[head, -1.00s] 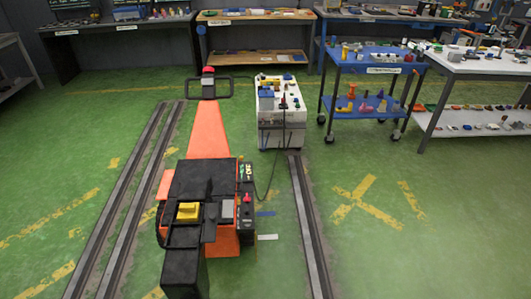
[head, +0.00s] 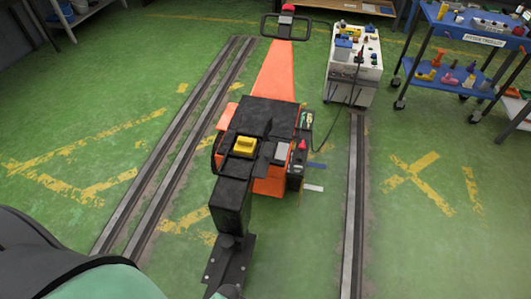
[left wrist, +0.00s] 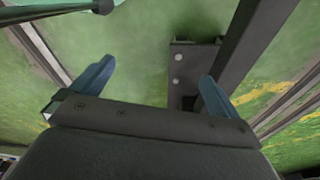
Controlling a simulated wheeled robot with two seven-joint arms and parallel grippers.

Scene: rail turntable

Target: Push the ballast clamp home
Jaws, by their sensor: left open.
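An orange machine (head: 275,75) with a black housing (head: 258,118) stands between the floor rails. A yellow block (head: 243,147) sits on the housing. A black beam (head: 231,205) extends from its near end to a dark plate (head: 239,262). I cannot tell which part is the ballast clamp. In the left wrist view my left gripper (left wrist: 157,72) is open and empty, its two blue fingers apart. The dark plate with pale bolt heads (left wrist: 181,75) lies beyond and between the fingers, and the beam (left wrist: 247,50) rises past the right finger. My right gripper is not in view.
Steel rails (head: 190,130) run along the left, and another rail (head: 354,200) along the right. A white equipment cart (head: 354,62) with a cable stands behind the machine. A blue trolley (head: 445,68) stands at the back right.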

